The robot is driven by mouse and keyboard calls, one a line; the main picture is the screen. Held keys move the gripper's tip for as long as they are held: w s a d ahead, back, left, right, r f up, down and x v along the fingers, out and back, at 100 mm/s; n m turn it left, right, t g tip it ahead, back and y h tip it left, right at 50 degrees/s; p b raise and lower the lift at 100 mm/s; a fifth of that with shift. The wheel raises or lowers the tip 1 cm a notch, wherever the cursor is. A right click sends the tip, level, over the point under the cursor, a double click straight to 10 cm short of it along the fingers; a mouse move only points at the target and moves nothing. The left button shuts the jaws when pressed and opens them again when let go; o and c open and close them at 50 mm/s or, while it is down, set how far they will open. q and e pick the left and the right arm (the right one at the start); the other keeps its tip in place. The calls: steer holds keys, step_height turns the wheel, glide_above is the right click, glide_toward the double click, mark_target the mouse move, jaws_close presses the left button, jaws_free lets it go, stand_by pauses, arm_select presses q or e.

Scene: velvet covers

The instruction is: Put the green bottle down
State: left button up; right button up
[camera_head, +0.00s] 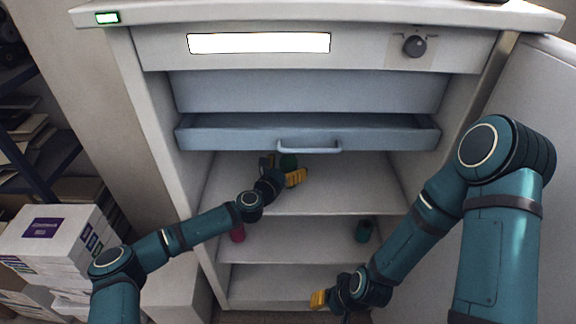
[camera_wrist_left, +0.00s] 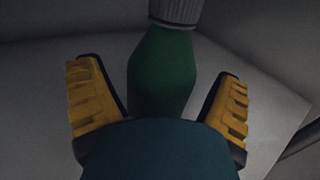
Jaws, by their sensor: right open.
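The green bottle (camera_head: 288,160) is on the upper shelf, under the drawer, partly hidden by my left gripper (camera_head: 281,169). In the left wrist view the green bottle (camera_wrist_left: 162,75) has a grey ribbed cap and lies between the two yellow fingers of the left gripper (camera_wrist_left: 160,105). A gap shows on each side of it, so the fingers are open and appear not to touch it. Its lower end is hidden, so I cannot tell how it rests. My right gripper (camera_head: 325,299) is open, low in front of the bottom shelf; its fingers show small.
A pale blue drawer (camera_head: 240,136) with a handle hangs above the upper shelf (camera_head: 345,185). A magenta item (camera_head: 238,233) and a dark teal container (camera_head: 363,231) stand on the middle shelf. An open door (camera_head: 545,100) is at right, boxes (camera_head: 50,235) at left.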

arm_select(q)
steer(key=shift+r, duration=0.1)
steer(key=p+v, duration=0.1)
steer(key=v, duration=1.1)
steer(key=s+d+f+m+g+h, duration=0.1)
steer(key=s+d+f+m+g, duration=0.45)
steer(key=s+m, duration=0.25)
steer(key=s+d+f+m+g+h, duration=0.1)
steer(key=s+d+f+m+g, duration=0.5)
steer(key=s, duration=0.3)
steer(key=s+a+f+m+g+y, duration=0.1)
steer(key=s+a+f+m+y, duration=0.25)
steer(key=s+m, duration=0.35)
steer(key=s+a+m+y, duration=0.1)
steer(key=a+m+y, duration=0.1)
steer(key=a, duration=0.4)
steer(key=s+a+r+m+g+y, duration=0.1)
steer(key=a+m+y, duration=0.1)
steer(key=a+m, duration=0.3)
steer(key=shift+s+a+r, duration=0.3)
steer(key=shift+s+a, duration=0.05)
steer(key=shift+w, duration=0.1)
